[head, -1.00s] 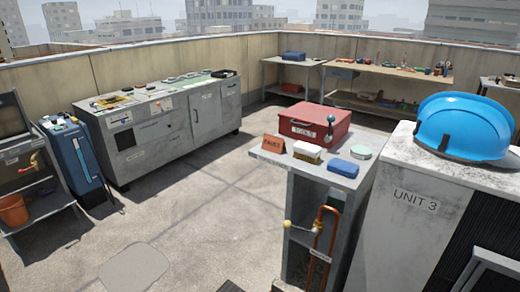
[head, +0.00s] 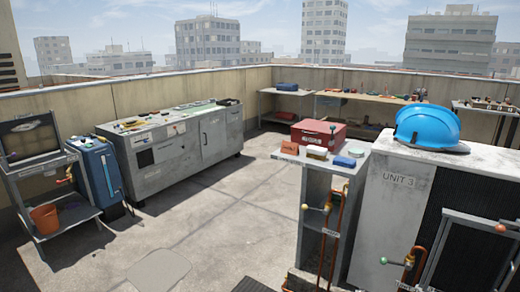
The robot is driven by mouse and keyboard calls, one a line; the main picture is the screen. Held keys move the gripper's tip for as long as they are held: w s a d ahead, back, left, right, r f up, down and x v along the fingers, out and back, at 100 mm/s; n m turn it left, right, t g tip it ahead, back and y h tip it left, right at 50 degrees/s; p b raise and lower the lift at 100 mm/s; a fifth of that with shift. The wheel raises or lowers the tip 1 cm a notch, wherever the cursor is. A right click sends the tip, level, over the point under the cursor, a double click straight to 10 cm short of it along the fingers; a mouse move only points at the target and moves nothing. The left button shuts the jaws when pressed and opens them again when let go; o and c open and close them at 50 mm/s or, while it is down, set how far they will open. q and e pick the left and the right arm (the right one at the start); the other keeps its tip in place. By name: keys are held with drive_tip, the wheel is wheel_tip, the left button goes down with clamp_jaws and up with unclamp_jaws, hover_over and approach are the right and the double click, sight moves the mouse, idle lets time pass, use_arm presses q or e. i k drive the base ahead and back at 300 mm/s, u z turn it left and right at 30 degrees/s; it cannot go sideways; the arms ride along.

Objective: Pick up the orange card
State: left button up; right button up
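An orange card (head: 290,147), with dark lettering that is too small to read now, stands at the front left of a grey stand's top (head: 343,171). It is in front of a red toolbox (head: 318,134). A small white and tan block (head: 317,153) is just right of the card, and a blue case (head: 345,161) is further right. Neither of my grippers shows in the head view.
A grey condenser marked UNIT 3 (head: 395,205) with a blue hard hat (head: 427,126) on top stands right of the stand. Copper pipes and valves stick out in front. A long grey cabinet (head: 178,143) is at left. The concrete floor (head: 215,215) between is open.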

sight(288, 148)
drive_tip(key=u, duration=0.9)
drive_tip(key=i, duration=3.65)
drive_tip(key=z, duration=0.85)
